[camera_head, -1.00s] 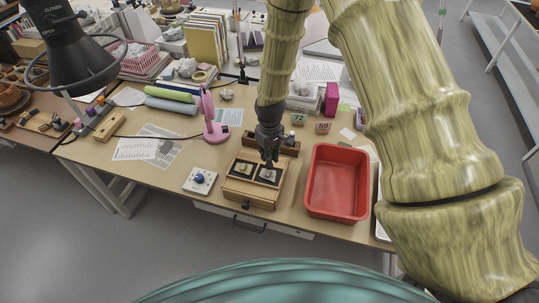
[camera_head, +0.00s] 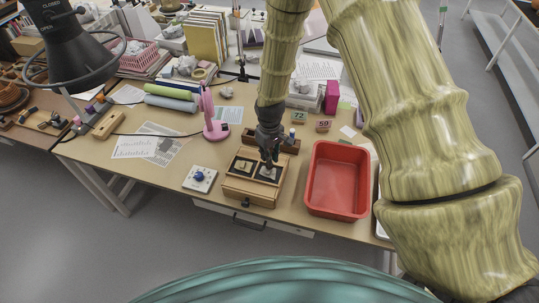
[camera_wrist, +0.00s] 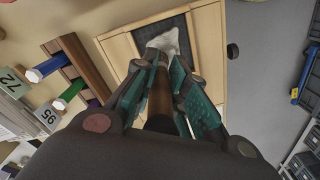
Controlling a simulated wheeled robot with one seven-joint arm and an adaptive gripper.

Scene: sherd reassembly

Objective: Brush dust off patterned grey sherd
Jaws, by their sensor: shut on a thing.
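A wooden box (camera_head: 252,199) stands near the table's front edge with two dark-lined compartments. A pale grey sherd (camera_head: 267,173) lies in the right compartment, partly covered by my gripper; in the wrist view it shows whitish (camera_wrist: 166,40) on the dark lining. Its pattern cannot be made out. Another small sherd (camera_head: 241,165) lies in the left compartment. My gripper (camera_head: 269,162) points down over the right compartment. In the wrist view its fingers (camera_wrist: 158,68) are shut on a brush with a brown handle (camera_wrist: 160,98). The brush's far end is at the sherd; whether it touches is unclear.
A red tray (camera_head: 337,207) stands close on the right. A wooden rack (camera_head: 289,147) with colour-ended tools is just behind the box. A white device with a blue knob (camera_head: 200,178) and a pink lamp (camera_head: 213,130) are at left.

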